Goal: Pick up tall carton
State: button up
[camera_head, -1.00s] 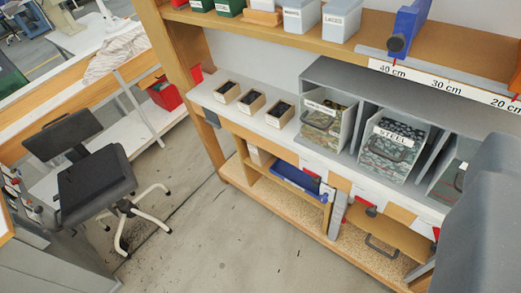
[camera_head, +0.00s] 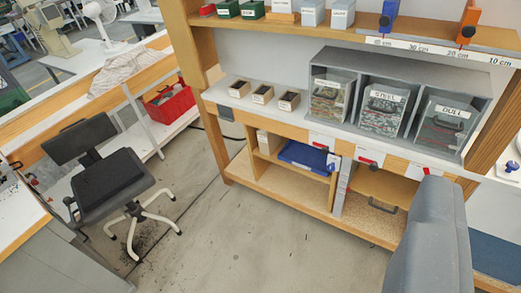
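No thing in view is clearly marked as the tall carton, and I cannot tell whether it is here. A small pale box (camera_head: 268,142) stands in the lower shelf compartment, left of a blue tray (camera_head: 303,157). Two light grey boxes (camera_head: 313,13) and (camera_head: 343,14) stand on the upper shelf, beside a wood-coloured box (camera_head: 283,11) and green boxes (camera_head: 252,10). My gripper's fingers are not in view. A grey rounded part, probably my own arm, covers the lower right.
A wooden shelf unit (camera_head: 205,85) holds grey bins (camera_head: 384,105) and small open boxes (camera_head: 262,94). An office chair (camera_head: 112,180) stands at left, with a red crate (camera_head: 170,103) behind. The concrete floor (camera_head: 270,235) between chair and shelf is clear.

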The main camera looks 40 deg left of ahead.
aim_at(268, 142)
jog(key=u, duration=0.7)
jog(key=i, duration=1.45)
jog(key=z, duration=0.1)
